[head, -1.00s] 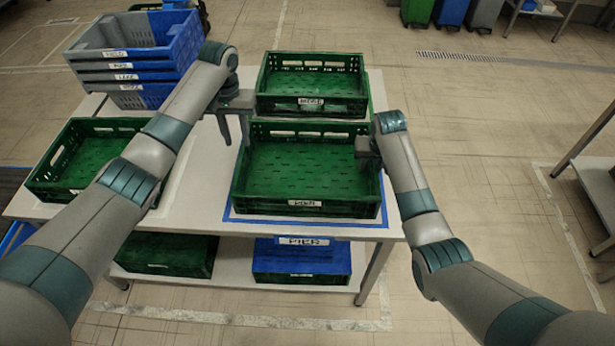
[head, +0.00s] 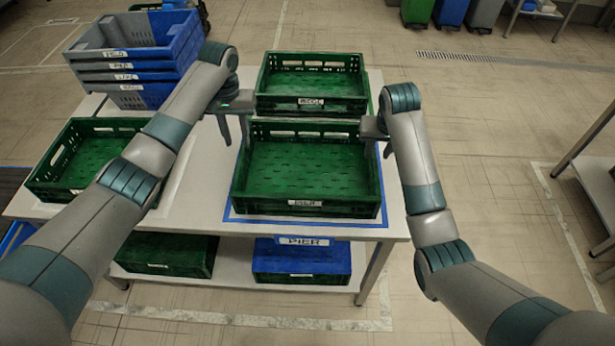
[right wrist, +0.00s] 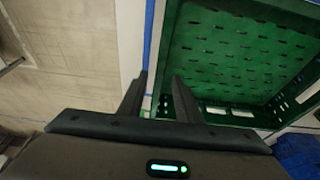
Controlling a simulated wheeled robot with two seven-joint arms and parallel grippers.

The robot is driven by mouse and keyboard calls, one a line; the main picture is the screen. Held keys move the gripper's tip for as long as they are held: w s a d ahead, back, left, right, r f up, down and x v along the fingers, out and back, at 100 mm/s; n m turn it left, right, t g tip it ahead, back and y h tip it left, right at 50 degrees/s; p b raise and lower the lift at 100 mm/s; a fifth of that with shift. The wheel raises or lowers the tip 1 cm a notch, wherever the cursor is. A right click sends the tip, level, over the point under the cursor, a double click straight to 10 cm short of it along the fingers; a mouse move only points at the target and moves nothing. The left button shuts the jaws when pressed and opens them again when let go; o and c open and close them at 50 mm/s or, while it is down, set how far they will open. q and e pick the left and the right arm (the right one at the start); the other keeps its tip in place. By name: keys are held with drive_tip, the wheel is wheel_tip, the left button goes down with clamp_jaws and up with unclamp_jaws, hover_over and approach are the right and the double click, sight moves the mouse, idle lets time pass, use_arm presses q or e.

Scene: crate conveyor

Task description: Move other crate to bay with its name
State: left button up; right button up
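A green crate (head: 305,209) sits inside a blue-taped outline on the white table, its front label too blurred to read surely. A second green crate (head: 312,108) stands right behind it, label also blurred. A third green crate (head: 60,192) is at the table's left, partly behind my left arm. A white PIER label (head: 303,241) shows below the taped outline. My left gripper (head: 235,132) is open by the front crate's back left corner. My right gripper (head: 377,148) is by its back right; the right wrist view shows its fingers (right wrist: 159,97) apart, near the crate's rim.
Stacked blue-and-grey crates (head: 130,65) stand at the table's back left. Under the table, a green crate (head: 165,256) and a blue crate (head: 301,266) rest on the lower shelf. Another table (head: 597,160) stands at the right, with free floor between.

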drive_tip(key=shift+v, duration=0.85)
